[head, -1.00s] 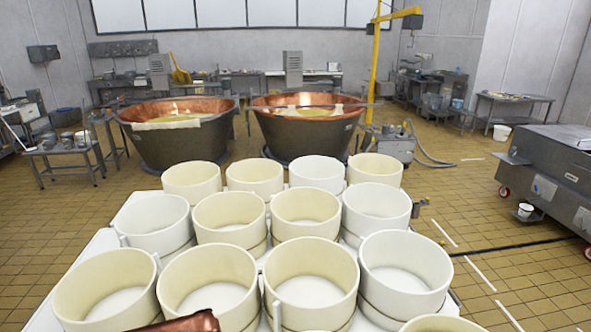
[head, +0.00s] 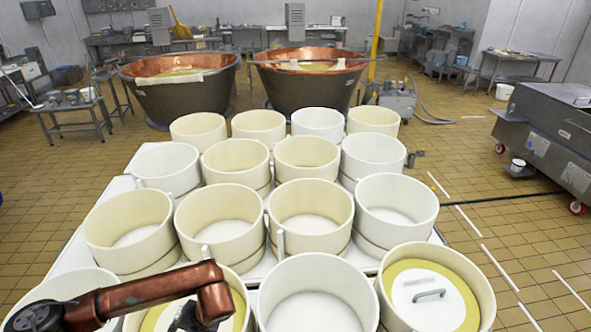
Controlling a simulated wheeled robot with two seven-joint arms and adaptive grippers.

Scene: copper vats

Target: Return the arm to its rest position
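My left arm comes in from the lower left, its reddish link bent downward. The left gripper (head: 186,320) shows only as a dark part at the bottom edge, over a cream mould (head: 243,300) with yellow content and some white inside. Its fingertips are hidden or cut off, so I cannot tell whether it is open or holds anything. My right arm and gripper are not in view.
Several round white and cream moulds (head: 310,213) stand in rows on a white table (head: 75,248). A front-right mould (head: 485,305) holds yellow content under a white lid (head: 432,297) with a handle. Two copper vats (head: 178,90) stand behind. Tiled floor is open at right.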

